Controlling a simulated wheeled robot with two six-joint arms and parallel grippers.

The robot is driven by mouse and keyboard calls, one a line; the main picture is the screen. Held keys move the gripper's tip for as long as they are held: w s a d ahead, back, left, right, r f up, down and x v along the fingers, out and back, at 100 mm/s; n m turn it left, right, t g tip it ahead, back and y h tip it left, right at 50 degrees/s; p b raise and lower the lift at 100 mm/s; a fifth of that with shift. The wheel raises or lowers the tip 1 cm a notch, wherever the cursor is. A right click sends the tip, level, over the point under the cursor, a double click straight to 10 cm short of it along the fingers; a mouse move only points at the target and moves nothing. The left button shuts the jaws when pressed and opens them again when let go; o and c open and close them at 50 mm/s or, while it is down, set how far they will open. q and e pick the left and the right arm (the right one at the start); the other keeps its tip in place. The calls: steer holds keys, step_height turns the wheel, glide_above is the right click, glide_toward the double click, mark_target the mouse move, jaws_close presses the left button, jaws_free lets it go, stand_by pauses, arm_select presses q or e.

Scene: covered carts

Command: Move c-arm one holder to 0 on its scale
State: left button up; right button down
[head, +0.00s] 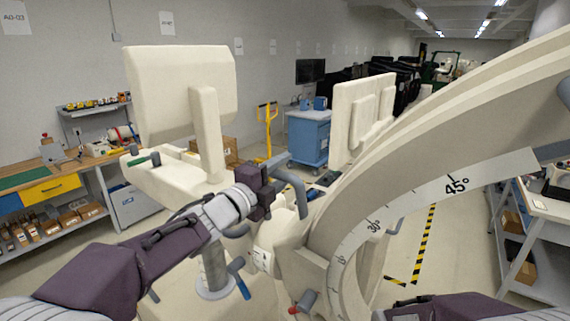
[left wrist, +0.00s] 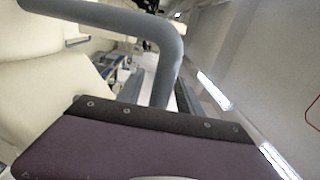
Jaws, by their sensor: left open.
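The large cream C-arm (head: 440,130) curves up to the right in the head view. Its pale scale strip (head: 400,207) shows a 45° mark, a 30° mark and a smaller, hard-to-read mark lower down. A cream holder body (head: 285,250) sits at the lower left of the arc; the 0 mark cannot be made out. A grey bent handle (head: 297,180) stands by my left gripper (head: 270,185), which is open, close to the handle. Contact cannot be told. In the left wrist view the grey handle (left wrist: 165,65) arches just beyond my purple gripper (left wrist: 160,120). My right gripper is out of view.
A cream monitor (head: 180,95) and a second panel (head: 360,115) rise behind. A blue-handled lever (head: 240,280) and a red-tipped knob (head: 300,302) are low at the front. A workbench (head: 95,165) stands left, a cart (head: 530,235) right. Striped floor tape (head: 425,245) borders clear floor.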

arm_select(q)
steer(key=shift+w+d, duration=0.35)
steer(key=shift+w, duration=0.1)
jaws_close()
steer(key=shift+f, duration=0.2)
stand_by(1.0)
